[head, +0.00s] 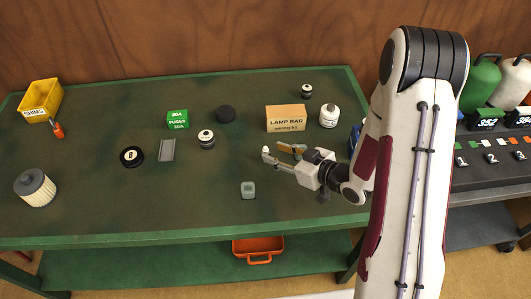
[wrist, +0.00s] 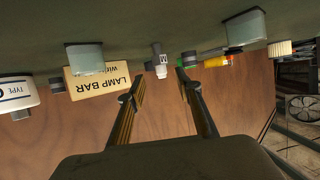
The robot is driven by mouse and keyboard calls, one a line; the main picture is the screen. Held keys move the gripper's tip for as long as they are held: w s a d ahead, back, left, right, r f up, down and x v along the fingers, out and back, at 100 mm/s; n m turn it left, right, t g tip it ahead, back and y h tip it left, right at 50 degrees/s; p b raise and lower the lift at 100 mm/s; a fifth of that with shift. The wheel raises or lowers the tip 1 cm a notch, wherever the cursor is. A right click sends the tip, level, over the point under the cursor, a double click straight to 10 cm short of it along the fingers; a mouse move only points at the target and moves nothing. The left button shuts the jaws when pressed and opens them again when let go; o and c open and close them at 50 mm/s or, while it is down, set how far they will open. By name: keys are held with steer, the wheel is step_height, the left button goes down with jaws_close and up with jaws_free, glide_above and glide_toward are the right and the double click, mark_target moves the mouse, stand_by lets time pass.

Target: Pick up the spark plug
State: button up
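A small upright piece with a white end, which I take to be the spark plug (head: 265,150), stands on the green table at my fingertips. In the wrist view, which is upside down, it seems to be the small grey and white piece marked M (wrist: 160,60). There it shows between the fingertips and slightly beyond them. My gripper (head: 276,153) is open and low over the table, pointing left. In the wrist view my gripper (wrist: 160,81) has its fingers apart on either side of the piece. I see no contact.
A LAMP BAR box (head: 286,118) and a white bottle (head: 329,116) stand behind my gripper. A black-and-white round part (head: 206,139), a grey channel (head: 167,150) and a green fuse box (head: 178,119) are to the left.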

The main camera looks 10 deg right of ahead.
mark_target(268, 151)
steer(key=shift+x, duration=2.6)
steer(key=shift+a, duration=0.15)
steer(key=shift+s, duration=0.1)
jaws_close()
